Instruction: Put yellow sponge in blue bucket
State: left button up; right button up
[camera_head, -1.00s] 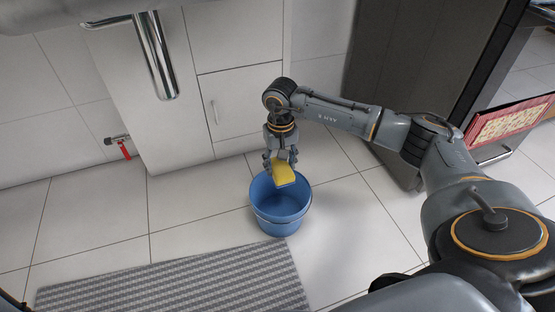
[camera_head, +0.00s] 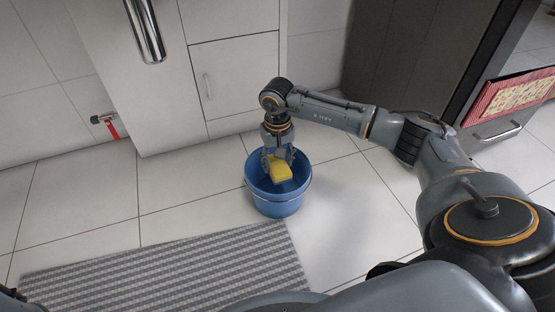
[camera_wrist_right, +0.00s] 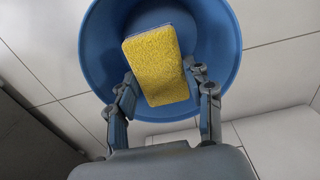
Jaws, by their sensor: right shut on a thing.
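The yellow sponge (camera_head: 280,170) is between the fingers of my right gripper (camera_head: 278,158), which is shut on it. The sponge is over the mouth of the blue bucket (camera_head: 277,205), within the outline of its rim; how far down it is, I cannot tell. In the right wrist view the sponge (camera_wrist_right: 156,66) shows tilted between both fingers (camera_wrist_right: 160,90), with the open bucket (camera_wrist_right: 232,50) behind it. The bucket stands upright on the tiled floor. The lower part of the sponge is partly hidden in the head view. My left gripper is not clearly in view.
A grey striped mat (camera_head: 170,275) lies in front of the bucket, to the left. White cabinets (camera_head: 235,85) stand behind it. A dark cabinet (camera_head: 400,60) with a red patterned cloth (camera_head: 508,97) is at the right. The tiled floor around the bucket is mostly clear.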

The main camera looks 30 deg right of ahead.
aim_at(278, 164)
jog(key=o, duration=1.2)
jog(key=shift+r, duration=0.1)
notch_tip(278, 164, up, 7)
jog(key=p, duration=0.6)
